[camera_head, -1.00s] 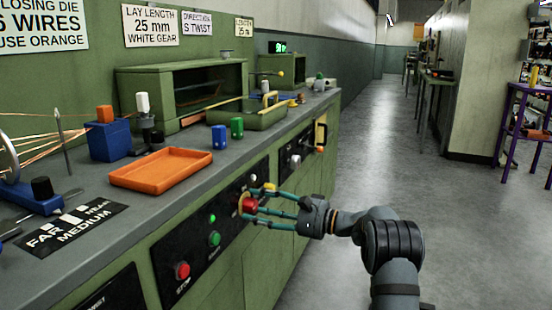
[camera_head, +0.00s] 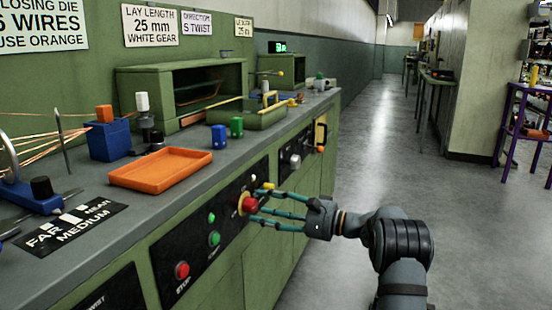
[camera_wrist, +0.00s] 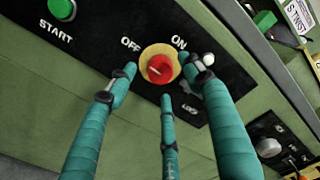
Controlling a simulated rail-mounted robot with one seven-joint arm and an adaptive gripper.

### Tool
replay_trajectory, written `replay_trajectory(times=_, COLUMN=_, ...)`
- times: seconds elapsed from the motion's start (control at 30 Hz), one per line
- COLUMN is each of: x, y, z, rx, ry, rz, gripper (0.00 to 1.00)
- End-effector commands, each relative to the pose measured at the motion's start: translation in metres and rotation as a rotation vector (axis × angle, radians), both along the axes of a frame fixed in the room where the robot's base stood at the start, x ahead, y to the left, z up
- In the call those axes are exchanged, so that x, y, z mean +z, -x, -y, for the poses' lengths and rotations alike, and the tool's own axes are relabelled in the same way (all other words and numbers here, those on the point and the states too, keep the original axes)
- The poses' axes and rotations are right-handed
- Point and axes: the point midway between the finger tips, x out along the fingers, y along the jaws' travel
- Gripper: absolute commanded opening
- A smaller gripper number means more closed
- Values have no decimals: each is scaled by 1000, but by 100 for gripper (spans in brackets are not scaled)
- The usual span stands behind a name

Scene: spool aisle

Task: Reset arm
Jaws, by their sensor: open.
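A red knob (camera_head: 249,205) on a yellow round plate sits on the black front panel of the green bench. In the wrist view the red knob (camera_wrist: 160,69) lies between the words OFF and ON, with a pale mark across its face. My gripper (camera_head: 266,204) has three teal fingers, spread open and pointing at the panel. In the wrist view my gripper (camera_wrist: 165,84) has one fingertip to either side of the knob and one below it. The fingers hold nothing; whether any fingertip touches the knob or panel I cannot tell.
A green START button (camera_wrist: 62,9) and a red STOP button (camera_head: 182,270) are on the same panel. An orange tray (camera_head: 162,168), a blue block (camera_head: 110,141) and two small blue and green pieces stand on the bench top. The aisle floor (camera_head: 370,150) to the right is clear.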

Motion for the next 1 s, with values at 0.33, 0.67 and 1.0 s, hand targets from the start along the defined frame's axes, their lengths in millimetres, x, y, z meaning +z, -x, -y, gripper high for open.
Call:
replay_trajectory(times=0.33, x=9, y=-11, z=-25, rx=-1, ry=-66, rz=-164, gripper=51)
replay_trajectory(times=0.67, x=9, y=-10, z=-26, rx=1, ry=-171, rz=-422, gripper=51)
replay_trajectory(times=1.0, x=9, y=-10, z=-26, rx=0, ry=-301, rz=-743, gripper=51)
